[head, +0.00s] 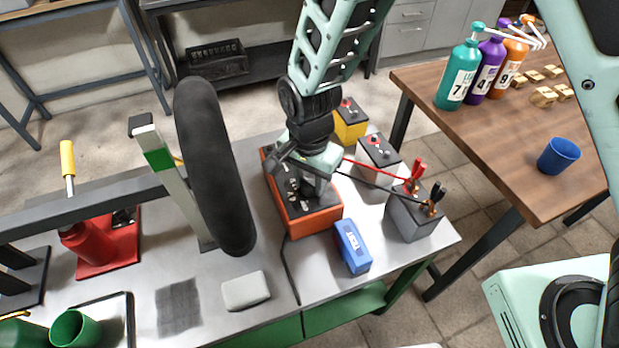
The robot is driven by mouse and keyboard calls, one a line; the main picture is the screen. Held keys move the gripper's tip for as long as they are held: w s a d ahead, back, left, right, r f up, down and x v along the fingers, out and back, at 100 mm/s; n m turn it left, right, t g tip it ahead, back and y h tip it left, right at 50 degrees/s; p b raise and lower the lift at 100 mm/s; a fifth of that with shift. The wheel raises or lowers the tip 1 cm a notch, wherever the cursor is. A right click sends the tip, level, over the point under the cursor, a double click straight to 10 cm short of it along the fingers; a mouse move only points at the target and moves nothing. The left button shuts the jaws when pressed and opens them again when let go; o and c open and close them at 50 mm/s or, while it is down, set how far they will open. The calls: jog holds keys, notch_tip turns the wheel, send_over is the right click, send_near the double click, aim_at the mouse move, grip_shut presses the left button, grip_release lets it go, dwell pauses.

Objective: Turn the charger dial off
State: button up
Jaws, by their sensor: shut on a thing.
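The orange charger (313,222) with a black top panel stands on the grey workbench (228,278), near its middle. My gripper (308,188) points down onto the charger's top from above. It is shut on the dark dial on the panel. The dial is mostly hidden by the fingers, and its pointer and setting cannot be read. A red and a black cable run from the charger to clamps (418,178) on a grey battery (412,218) at the right.
A blue tester box (352,246) stands close in front of the charger. A tall black tyre (214,165) stands at its left. Grey and yellow batteries (350,122) stand behind. A grey block (246,290) lies in front. A wooden table (480,150) with bottles is at the right.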

jog(key=n+p, duration=0.1)
jog(key=n, duration=0.5)
jog(key=shift+n+p, duration=0.3)
jog(key=shift+n, duration=0.1)
jog(key=n, duration=0.3)
jog(key=shift+n, duration=0.3)
jog(key=n+p, duration=0.1)
jog(key=n, duration=0.2)
jog(key=shift+n, duration=0.3)
jog(key=n, duration=0.5)
jog(key=shift+p, duration=0.3)
jog(key=shift+n+p, duration=0.35)
jog(key=shift+n, duration=2.05)
jog(key=o, duration=1)
jog(key=shift+c, duration=0.2)
